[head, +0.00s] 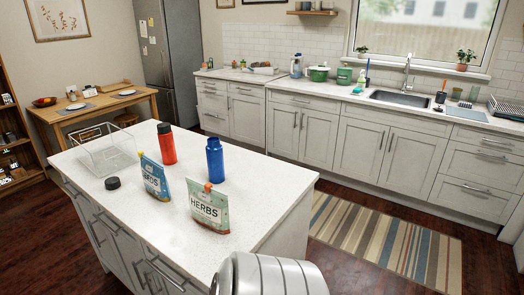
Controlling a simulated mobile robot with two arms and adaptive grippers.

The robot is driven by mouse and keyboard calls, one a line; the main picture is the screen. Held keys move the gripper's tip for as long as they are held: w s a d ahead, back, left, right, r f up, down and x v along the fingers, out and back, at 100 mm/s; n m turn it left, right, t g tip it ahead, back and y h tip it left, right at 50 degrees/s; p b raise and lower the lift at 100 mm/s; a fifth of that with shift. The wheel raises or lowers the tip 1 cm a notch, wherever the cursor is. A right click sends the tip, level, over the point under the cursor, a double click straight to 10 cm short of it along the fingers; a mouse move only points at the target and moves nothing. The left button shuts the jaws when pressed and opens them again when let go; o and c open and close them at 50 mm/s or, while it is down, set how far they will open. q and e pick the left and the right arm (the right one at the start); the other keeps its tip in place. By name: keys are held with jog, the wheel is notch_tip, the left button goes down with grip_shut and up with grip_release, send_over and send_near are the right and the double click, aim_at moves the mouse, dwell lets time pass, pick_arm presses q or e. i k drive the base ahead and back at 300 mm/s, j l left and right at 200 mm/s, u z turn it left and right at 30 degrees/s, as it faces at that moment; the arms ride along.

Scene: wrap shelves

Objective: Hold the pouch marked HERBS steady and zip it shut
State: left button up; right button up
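The pouch marked HERBS (209,212) stands upright on the white island countertop (258,187), near its front right part. It is pale green and white, with its label facing me. A small orange tab (208,187) sits near the middle of its top edge. I cannot tell how far the zip is closed. Neither of my grippers is in view, and nothing is seen touching the pouch.
A blue pouch (155,180) stands left of the HERBS pouch; a blue bottle (215,158) is just behind. The countertop's right side is clear.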

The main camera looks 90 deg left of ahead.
aim_at(207, 186)
jog(key=i+j+u, duration=0.2)
jog(key=i+u, duration=0.25)
jog(key=i+j+u, duration=0.1)
jog(key=i+u, duration=0.15)
jog(key=u, duration=0.25)
jog(key=i+u, duration=0.45)
jog(key=i+l, duration=0.1)
jog(key=i, duration=0.6)
jog(key=i+l+u, duration=0.1)
jog(key=i, duration=0.65)
jog(key=u, duration=1.85)
